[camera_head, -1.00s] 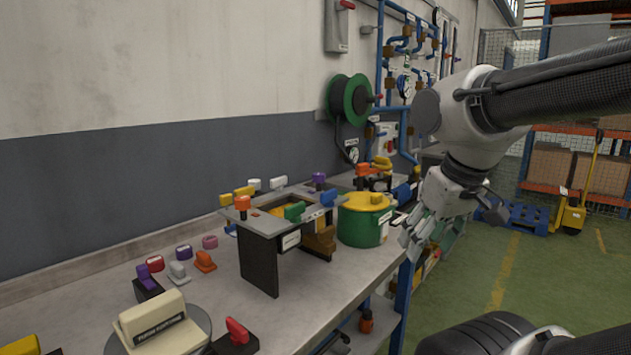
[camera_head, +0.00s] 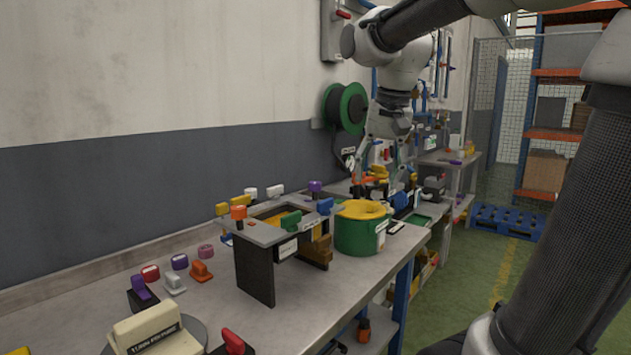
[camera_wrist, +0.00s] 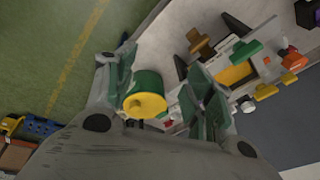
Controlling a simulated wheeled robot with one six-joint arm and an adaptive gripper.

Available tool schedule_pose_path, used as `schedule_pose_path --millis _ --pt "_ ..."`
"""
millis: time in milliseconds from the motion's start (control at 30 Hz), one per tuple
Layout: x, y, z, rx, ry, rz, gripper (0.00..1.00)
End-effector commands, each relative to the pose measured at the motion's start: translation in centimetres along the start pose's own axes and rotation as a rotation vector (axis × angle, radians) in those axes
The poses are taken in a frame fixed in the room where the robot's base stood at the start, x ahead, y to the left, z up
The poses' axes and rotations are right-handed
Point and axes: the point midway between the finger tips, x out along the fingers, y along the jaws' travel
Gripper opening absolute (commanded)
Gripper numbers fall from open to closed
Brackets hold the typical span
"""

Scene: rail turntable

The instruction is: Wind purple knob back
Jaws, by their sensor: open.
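Several purple knobs show in the head view, and I cannot tell which one the task names. One purple knob (camera_head: 316,187) stands upright at the back of the small grey raised stand (camera_head: 262,234). Another purple knob (camera_head: 141,288) sits on a black block at the near left, and a third purple knob (camera_head: 180,261) lies behind it. My gripper (camera_head: 380,168) points down over the bench, beyond the green and yellow drum and right of the stand. Its fingers are spread and empty in the wrist view (camera_wrist: 165,85). The gripper appears apart from these purple knobs.
A green drum with a yellow top (camera_head: 361,235) stands right of the stand. Orange, white, yellow, green and blue knobs crowd the stand. A cream labelled block (camera_head: 145,328) sits on a round plate at the near left. A green hose reel (camera_head: 346,108) hangs on the wall.

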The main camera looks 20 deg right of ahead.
Motion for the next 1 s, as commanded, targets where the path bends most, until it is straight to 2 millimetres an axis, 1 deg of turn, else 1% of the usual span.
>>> schedule_pose_path --millis 33,133,200,300,400,500,633,767,867,1000 --pt "-0.1 -2.0 -2.5 0.085 -0.021 0.014 0.54" --pt "-0.1 -5.6 -6.9 0.282 -0.055 0.048 0.54" --pt "0.5 -8.1 -9.8 0.422 -0.075 0.076 0.54" --pt "1.9 -11.4 -13.6 0.614 -0.096 0.119 0.54" --pt "3.8 -14.1 -16.4 0.779 -0.106 0.161 0.54" --pt "5.3 -15.9 -18.2 0.905 -0.110 0.195 0.54" --pt "6.6 -17.1 -19.3 0.997 -0.109 0.220 0.54" --pt "7.6 -17.3 -19.5 1.024 -0.109 0.228 0.54" --pt "8.9 -17.1 -19.1 1.024 -0.110 0.229 0.54" --pt "11.2 -16.7 -18.6 1.023 -0.110 0.229 0.54"
